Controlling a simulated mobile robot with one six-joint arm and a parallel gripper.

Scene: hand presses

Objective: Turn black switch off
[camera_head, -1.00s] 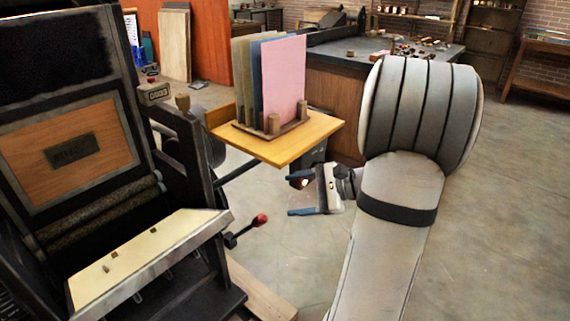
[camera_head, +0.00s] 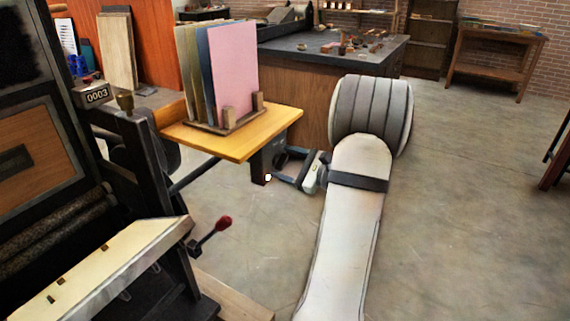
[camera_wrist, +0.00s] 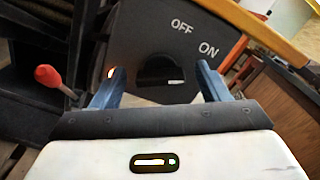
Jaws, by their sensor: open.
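A dark switch box with white OFF and ON lettering fills the middle of the wrist view. The black switch (camera_wrist: 160,68) is a dark half-round part below the lettering, and its exact setting is hard to tell. An orange-white light glows on the box, left of the switch. In the head view the box (camera_head: 258,165) hangs under the yellow side board, and the switch itself cannot be made out. My gripper (camera_wrist: 159,72) is open and empty, with its blue fingers on either side of the switch, close to the box face; contact cannot be told. It also shows in the head view (camera_head: 275,167).
The yellow side board (camera_head: 245,145) above the box carries a rack of coloured sheets (camera_head: 228,75). A red-knobbed lever (camera_head: 223,223) sticks out from the press (camera_head: 120,255) at left. A workbench (camera_head: 330,70) stands behind.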

